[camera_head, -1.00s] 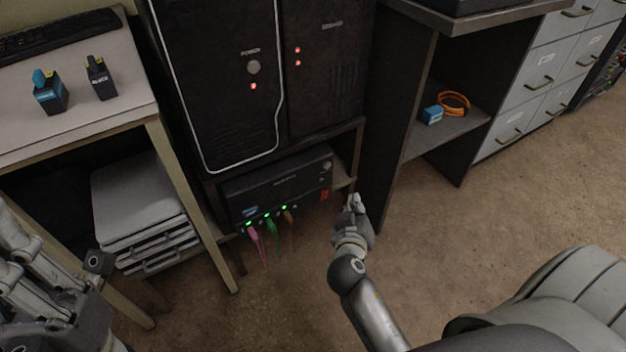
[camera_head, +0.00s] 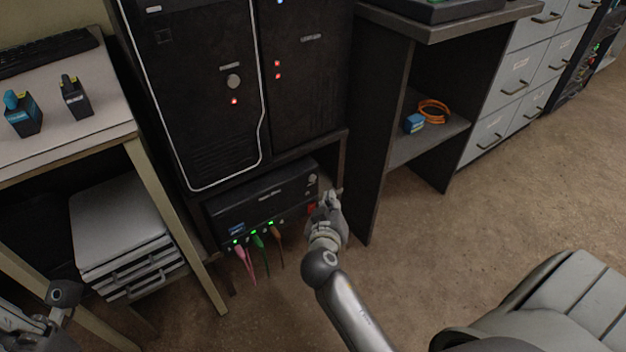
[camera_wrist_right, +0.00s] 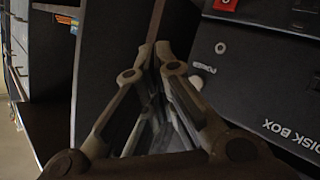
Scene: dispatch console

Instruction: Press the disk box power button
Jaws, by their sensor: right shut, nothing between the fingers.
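The black disk box (camera_head: 262,205) sits on the low shelf under the tower. Its round power button (camera_head: 312,180) is at the upper right of its front; in the right wrist view the button (camera_wrist_right: 220,47) shows beside an upside-down POWER label. My right gripper (camera_head: 332,194) is shut and empty, just right of and below the button in the head view. In the wrist view its tips (camera_wrist_right: 152,48) point left of the button, apart from it in the picture; the depth gap is unclear. My left gripper (camera_head: 62,294) is partly in view at the lower left.
The black tower (camera_head: 200,90) stands above the box and has its own power button. Pink, green and brown cables (camera_head: 260,241) hang from the box's front. A dark desk side panel (camera_head: 375,150) stands close to its right. The floor in front is open.

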